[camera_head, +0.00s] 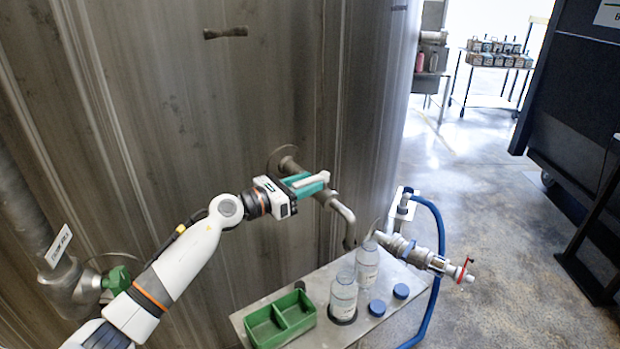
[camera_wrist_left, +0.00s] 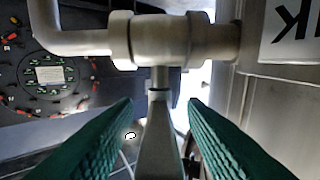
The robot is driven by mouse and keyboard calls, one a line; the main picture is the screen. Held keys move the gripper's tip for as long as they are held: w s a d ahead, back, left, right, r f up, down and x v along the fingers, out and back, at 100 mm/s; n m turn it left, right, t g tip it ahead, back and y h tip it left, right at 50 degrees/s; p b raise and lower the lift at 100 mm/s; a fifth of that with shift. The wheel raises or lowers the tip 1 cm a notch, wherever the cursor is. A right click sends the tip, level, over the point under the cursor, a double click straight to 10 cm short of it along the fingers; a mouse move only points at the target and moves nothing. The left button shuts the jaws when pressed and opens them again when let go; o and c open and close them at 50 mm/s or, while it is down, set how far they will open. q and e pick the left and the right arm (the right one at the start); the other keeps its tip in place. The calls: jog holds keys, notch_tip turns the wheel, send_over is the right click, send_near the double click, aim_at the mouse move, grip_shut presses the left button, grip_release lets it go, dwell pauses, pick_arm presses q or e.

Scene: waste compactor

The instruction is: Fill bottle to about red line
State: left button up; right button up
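Two clear bottles stand on the metal shelf (camera_head: 305,284). The front bottle (camera_head: 343,298) is on a dark round base, and the rear bottle (camera_head: 367,262) is near the bent pipe spout (camera_head: 345,213). I cannot make out a red line or the liquid level on either. My left gripper (camera_head: 312,182) is at the pipe valve on the tank wall. In the left wrist view, its green fingers (camera_wrist_left: 160,125) are open on either side of the valve's grey lever (camera_wrist_left: 160,145), with gaps visible. The valve body (camera_wrist_left: 158,40) is just beyond. My right gripper is not in view.
A green two-compartment tray (camera_head: 262,329) sits at the shelf's left, and two blue caps (camera_head: 377,307) lie at its right. A side valve with a red handle (camera_head: 463,268) and a blue hose (camera_head: 438,225) border the right. Open floor lies beyond.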

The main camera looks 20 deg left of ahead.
pick_arm(q)
jog(key=shift+w+d, duration=0.45)
jog(key=shift+w, duration=0.05)
grip_shut()
jog(key=shift+a, duration=0.1)
